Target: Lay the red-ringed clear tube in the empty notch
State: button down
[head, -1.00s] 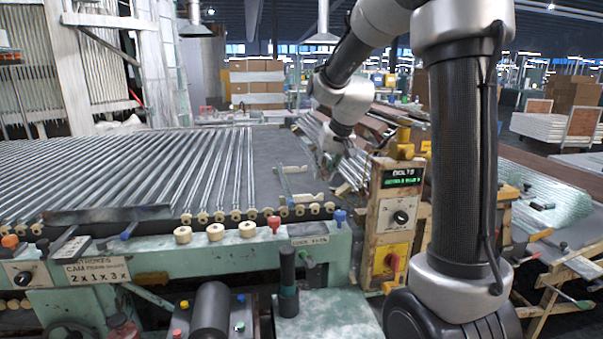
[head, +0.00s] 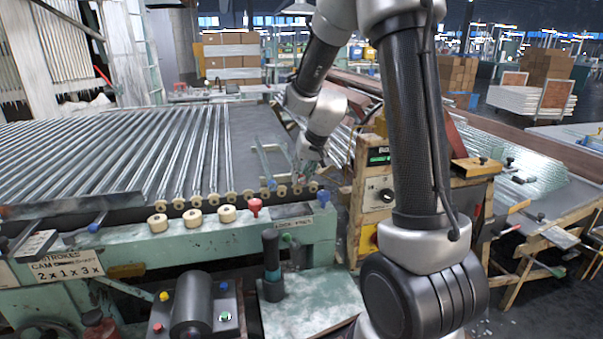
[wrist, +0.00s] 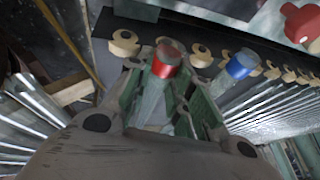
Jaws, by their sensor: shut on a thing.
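My gripper (wrist: 160,98) is shut on a clear tube with a red ring (wrist: 166,60) in the wrist view. The red-ringed end points toward a row of pale rollers (wrist: 201,55). A tube with a blue ring (wrist: 240,66) lies among the rollers to its right. A gap between rollers (wrist: 182,50) shows just right of the red ring; I cannot tell whether the held tube touches the rollers. In the head view my gripper (head: 308,170) is over the right end of the roller row (head: 232,196), and the held tube is hard to make out.
Many clear tubes (head: 150,150) lie side by side on the bed to the left. A control box (head: 375,190) stands close to the right of my gripper.

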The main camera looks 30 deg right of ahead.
jog(key=shift+f, duration=0.15)
jog(key=c, duration=1.3)
grip_release()
jog(key=shift+o, duration=0.2)
jog(key=v, duration=1.2)
jog(key=s+a+r+n, duration=0.1)
jog(key=s, duration=1.2)
jog(key=s+a+r+n+h, duration=0.1)
jog(key=s+r, duration=0.1)
jog(key=s, duration=1.1)
jog(key=shift+s+n+g, duration=0.3)
jog(key=shift+n, duration=0.1)
jog(key=shift+r, duration=0.1)
